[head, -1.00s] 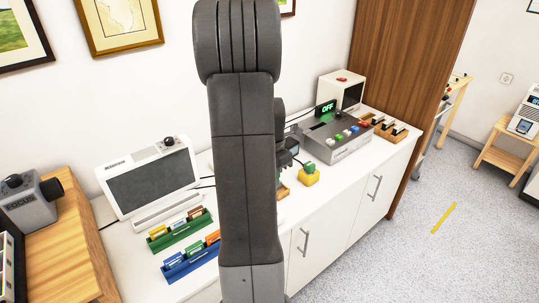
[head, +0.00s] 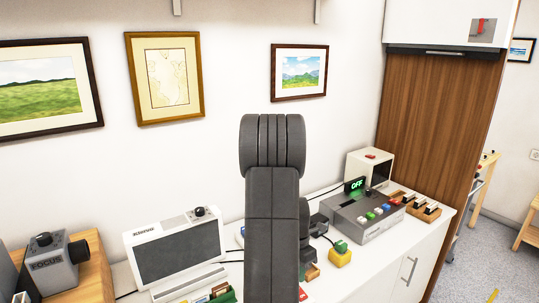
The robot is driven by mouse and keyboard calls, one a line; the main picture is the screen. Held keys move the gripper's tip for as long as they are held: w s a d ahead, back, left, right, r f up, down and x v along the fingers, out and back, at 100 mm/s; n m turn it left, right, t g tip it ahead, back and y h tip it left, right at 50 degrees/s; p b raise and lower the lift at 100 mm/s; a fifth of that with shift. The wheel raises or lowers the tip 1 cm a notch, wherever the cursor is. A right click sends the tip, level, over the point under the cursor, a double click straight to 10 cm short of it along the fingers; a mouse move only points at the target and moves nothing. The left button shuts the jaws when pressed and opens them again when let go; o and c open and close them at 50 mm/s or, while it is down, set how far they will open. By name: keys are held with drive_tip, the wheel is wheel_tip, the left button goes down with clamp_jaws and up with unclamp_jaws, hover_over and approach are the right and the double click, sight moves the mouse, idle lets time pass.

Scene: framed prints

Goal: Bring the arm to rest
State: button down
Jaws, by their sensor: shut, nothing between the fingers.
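My arm (head: 272,215) rises through the middle of the head view, with its rounded dark grey elbow (head: 272,146) in front of the white wall. My gripper (head: 308,254) shows only in part, past the right edge of the arm and above the counter. It is shut, and nothing shows in it. Most of the wrist and the fingertips are hidden behind the arm link.
A white counter (head: 345,292) carries a monitor (head: 178,250), a grey button box (head: 368,216) with an OFF display, a yellow block (head: 340,257) and card racks. A wooden panel (head: 433,115) stands right.

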drive_tip(key=shift+w+d+r, duration=0.1)
drive_tip(key=shift+d+r, duration=0.05)
drive_tip(key=shift+r, duration=0.65)
drive_tip(key=shift+d+r, duration=0.1)
drive_tip(key=shift+r, duration=0.65)
